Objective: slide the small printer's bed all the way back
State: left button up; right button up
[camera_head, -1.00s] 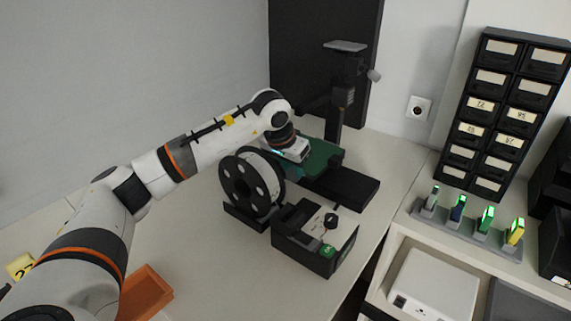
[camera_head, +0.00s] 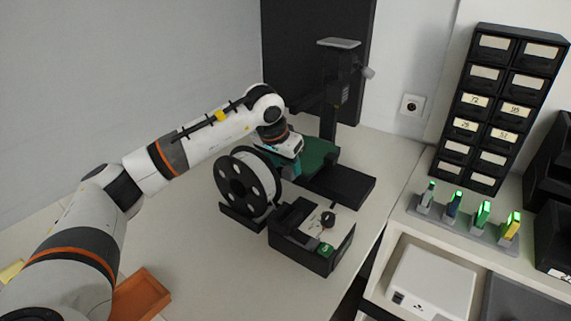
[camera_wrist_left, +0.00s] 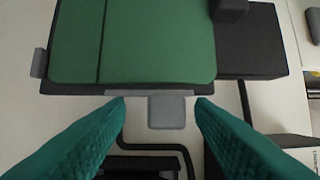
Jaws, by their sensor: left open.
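The small printer stands on the table with its green bed (camera_head: 318,155) over a black base (camera_head: 342,185) and a dark upright column (camera_head: 329,100) behind. In the left wrist view the green bed (camera_wrist_left: 150,42) fills the top, with a grey tab (camera_wrist_left: 168,112) on its near edge. My left gripper (camera_head: 292,172) is at the bed's left side in the head view, mostly hidden by its own wrist. In the wrist view its two teal fingers (camera_wrist_left: 160,105) are open, one on each side of the tab and apart from it. My right gripper is not in view.
A filament spool (camera_head: 246,183) on a black stand and a black control box (camera_head: 312,238) stand close in front of the printer. An orange tray (camera_head: 140,296) lies at the front left. A drawer cabinet (camera_head: 496,108) stands at the right.

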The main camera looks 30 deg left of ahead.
pick_arm(q)
jog(key=v, duration=1.1)
jog(key=shift+b, duration=0.4)
jog(key=shift+a+r, duration=0.1)
jog(key=shift+r, duration=0.1)
